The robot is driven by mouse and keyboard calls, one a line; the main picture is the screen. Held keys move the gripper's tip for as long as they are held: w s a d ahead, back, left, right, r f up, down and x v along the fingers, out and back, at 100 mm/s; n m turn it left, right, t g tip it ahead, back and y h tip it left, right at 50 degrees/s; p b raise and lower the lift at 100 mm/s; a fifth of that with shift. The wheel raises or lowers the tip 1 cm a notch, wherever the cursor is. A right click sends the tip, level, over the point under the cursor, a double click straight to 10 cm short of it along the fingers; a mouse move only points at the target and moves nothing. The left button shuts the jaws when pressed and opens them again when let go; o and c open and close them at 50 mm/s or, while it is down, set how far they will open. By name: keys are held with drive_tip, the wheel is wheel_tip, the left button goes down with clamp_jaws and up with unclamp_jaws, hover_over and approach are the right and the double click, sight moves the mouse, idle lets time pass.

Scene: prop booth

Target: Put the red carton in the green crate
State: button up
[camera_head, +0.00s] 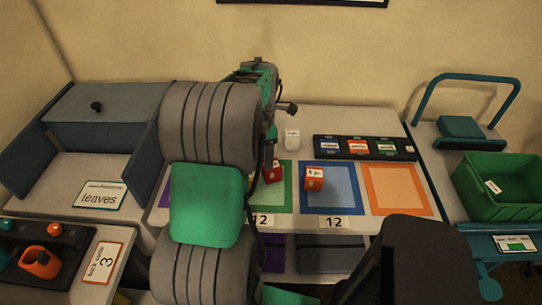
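A red carton (314,179) stands on the blue-bordered square of the table. A second red box (273,174) is on the green-bordered square, partly hidden behind my arm. The green crate (483,201) with a white label stands at the far right on a teal cart; the part of its inside that shows looks empty. My arm fills the middle left of the view. The end of it, with my gripper (271,150), comes down close to the second red box. The fingers are too small and covered to tell whether they are open, shut or touching that box.
The orange-bordered square (397,189) is clear. A black tray (365,148) with several coloured cards and a white item (292,139) lie behind the squares. The cart's teal handle (465,78) rises at right. A grey open bin labelled leaves (100,197) stands left.

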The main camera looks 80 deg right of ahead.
sight(272, 171)
drive_tip(key=s, duration=0.1)
drive_tip(key=s+f, duration=0.1)
drive_tip(key=shift+s+d+f, duration=0.1)
drive_tip(key=shift+s+d, duration=0.2)
drive_tip(key=shift+d, duration=0.1)
wheel_tip(272, 171, down, 7)
drive_tip(key=shift+w+a+r+p, duration=0.1)
drive_tip(key=shift+w+r+p, duration=0.1)
drive_tip(key=shift+p, duration=0.45)
drive_tip(key=shift+r, duration=0.1)
clamp_jaws()
